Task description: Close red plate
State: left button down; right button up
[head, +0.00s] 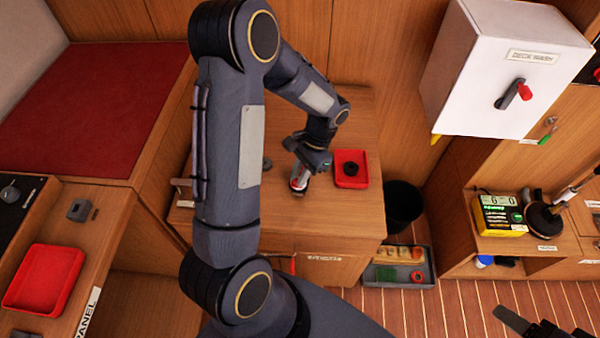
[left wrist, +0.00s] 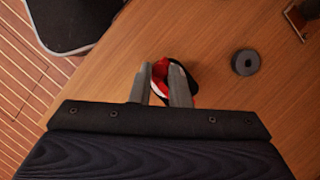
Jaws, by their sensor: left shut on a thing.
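A red plate with raised rims, like a shallow tray (head: 362,182), lies on the wooden counter (head: 330,222) with a small black round piece (head: 350,169) in it. A second red tray (head: 43,279) lies empty on the left bench. My left gripper (head: 299,180) is just left of the red plate on the counter, low over the wood. It is shut on a small red, white and black thing (left wrist: 160,82), partly hidden between the fingers (left wrist: 165,88). Dark finger-like parts of my right gripper (head: 535,325) show at the lower right edge; their opening is unclear.
A dark grey round piece (left wrist: 246,62) lies on the counter beside the gripper. A black bin (head: 403,207) stands right of the counter, with a grey tray of coloured pieces (head: 398,268) on the floor. A white switch box (head: 503,75) hangs at upper right.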

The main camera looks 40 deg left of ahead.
pick_arm(q)
jog(key=c, duration=1.4)
grip_release()
jog(key=shift+o, duration=0.2)
jog(key=v, duration=0.7)
jog(key=shift+r, duration=0.4)
jog(key=s+d+r+n+t+h, duration=0.2)
jog(key=s+r+t, duration=0.3)
jog(key=s, duration=0.3)
jog(key=s+d+r+n+t+h, duration=0.3)
jog(key=s+d+r+t, duration=0.2)
jog(key=s, duration=0.4)
jog(key=shift+d+r+n, duration=0.3)
jog(key=shift+r, duration=0.5)
